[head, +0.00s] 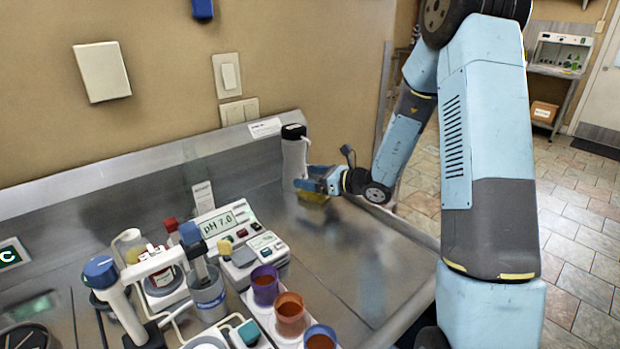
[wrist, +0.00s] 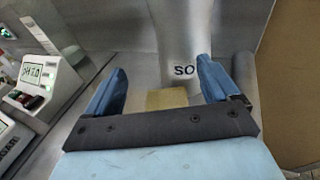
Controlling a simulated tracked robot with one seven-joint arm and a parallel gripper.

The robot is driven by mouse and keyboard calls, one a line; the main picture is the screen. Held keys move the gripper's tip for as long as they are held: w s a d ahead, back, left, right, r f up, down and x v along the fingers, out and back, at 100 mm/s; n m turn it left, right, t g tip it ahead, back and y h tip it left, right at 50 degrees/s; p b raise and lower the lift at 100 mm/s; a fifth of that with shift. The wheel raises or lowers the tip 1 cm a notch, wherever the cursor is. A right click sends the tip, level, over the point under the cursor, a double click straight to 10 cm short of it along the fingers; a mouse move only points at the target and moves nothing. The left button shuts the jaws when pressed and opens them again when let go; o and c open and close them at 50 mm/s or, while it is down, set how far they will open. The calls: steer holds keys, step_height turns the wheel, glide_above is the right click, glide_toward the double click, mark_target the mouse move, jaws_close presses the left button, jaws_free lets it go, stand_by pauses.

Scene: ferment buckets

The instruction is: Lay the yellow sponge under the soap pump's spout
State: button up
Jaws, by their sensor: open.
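The soap pump (head: 294,158) is a pale upright cylinder with a black top, standing by the back wall of the steel bench. Its lower body, with the letters "SO", shows in the wrist view (wrist: 182,35). The yellow sponge (head: 313,197) lies on the bench at the pump's foot, partly hidden by my gripper (head: 308,184). In the wrist view the sponge (wrist: 167,98) shows between the two blue fingers of my open gripper (wrist: 161,74), apart from both, its near edge hidden by the gripper's dark bar. The spout is too small to make out clearly.
A pH meter (head: 222,222) stands left of the pump. Purple, orange and blue cups (head: 290,313) stand in front of it, with bottles and stands further left. The bench's right part (head: 350,250) is bare up to its edge.

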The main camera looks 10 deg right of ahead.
steer(key=shift+r, duration=0.5)
steer(key=v, duration=1.2)
steer(key=s+a+r+n+g+h, duration=0.2)
steer(key=s+a+r+n+g, duration=0.15)
steer(key=s+n, duration=0.4)
steer(key=s+a+r+n+g+h, duration=0.2)
steer(key=s+r+n+g, duration=0.25)
steer(key=s+n, duration=0.35)
steer(key=s+d+r+n+t+h, duration=0.4)
steer(key=s+d+r+n+h, duration=0.5)
steer(key=s+d, duration=0.2)
steer(key=shift+s+r+t, duration=0.25)
steer(key=shift+s+t, duration=0.05)
steer(key=shift+s, duration=0.8)
